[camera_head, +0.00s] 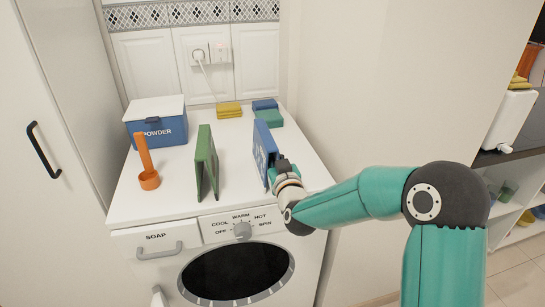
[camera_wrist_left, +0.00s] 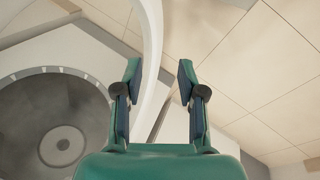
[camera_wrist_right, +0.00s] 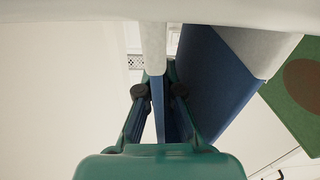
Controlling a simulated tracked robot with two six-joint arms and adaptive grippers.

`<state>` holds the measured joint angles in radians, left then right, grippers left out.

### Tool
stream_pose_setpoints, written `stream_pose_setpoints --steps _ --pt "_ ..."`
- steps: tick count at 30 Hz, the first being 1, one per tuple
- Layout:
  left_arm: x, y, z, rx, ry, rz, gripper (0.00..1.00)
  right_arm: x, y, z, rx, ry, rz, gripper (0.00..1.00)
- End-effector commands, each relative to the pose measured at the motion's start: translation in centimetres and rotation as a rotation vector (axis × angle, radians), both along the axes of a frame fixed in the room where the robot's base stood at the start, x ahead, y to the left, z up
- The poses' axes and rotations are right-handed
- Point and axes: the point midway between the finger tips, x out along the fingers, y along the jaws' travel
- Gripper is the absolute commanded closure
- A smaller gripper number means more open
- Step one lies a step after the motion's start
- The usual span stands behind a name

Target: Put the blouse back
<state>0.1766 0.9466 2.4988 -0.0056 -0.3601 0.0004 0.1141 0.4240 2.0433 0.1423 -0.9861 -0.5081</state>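A blue folded piece with light markings (camera_head: 263,145), possibly the blouse, stands upright like a tent at the right of the white washing machine's top (camera_head: 228,170). My right gripper (camera_head: 276,170) is at its near right side. In the right wrist view, my right gripper (camera_wrist_right: 161,80) has its fingers closed in on one thin blue-and-white panel of the blue piece (camera_wrist_right: 215,75). A green folded piece (camera_head: 206,160) stands to its left, apart from it. My left gripper (camera_wrist_left: 158,75) is open; a white curved strip (camera_wrist_left: 152,40) passes between or beyond its fingers, I cannot tell which.
A blue POWDER box (camera_head: 157,130) and an orange scoop (camera_head: 147,170) stand at the left of the top. Yellow sponges (camera_head: 229,110) and flat blue and teal pieces (camera_head: 267,115) lie at the back. A wall stands close on the right. Bare top shows between the folded pieces.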

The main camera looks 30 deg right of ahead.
Motion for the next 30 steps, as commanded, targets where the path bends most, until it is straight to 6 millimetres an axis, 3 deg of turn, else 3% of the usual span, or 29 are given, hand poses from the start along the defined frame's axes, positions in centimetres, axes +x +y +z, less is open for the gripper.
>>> stream_pose_setpoints --steps 1,6,17,23,30 --pt "0.0 0.0 -0.1 0.0 0.0 0.0 0.6 0.0 0.0 -0.1 0.0 0.0 0.0 0.92" --pt "0.0 0.0 -0.1 0.0 0.0 0.0 0.6 0.0 0.0 0.0 0.0 0.0 0.0 0.69" --pt "0.0 0.0 0.1 0.0 0.0 0.0 0.6 -0.1 0.1 0.1 0.0 0.0 0.001 0.69" --pt "0.0 0.0 -0.4 0.0 0.0 0.0 0.6 -2.4 0.7 0.0 -0.001 0.001 0.003 0.69" --pt "0.0 0.0 -1.1 0.0 0.0 0.0 0.6 -7.2 2.0 0.0 0.0 -0.001 0.003 0.69"
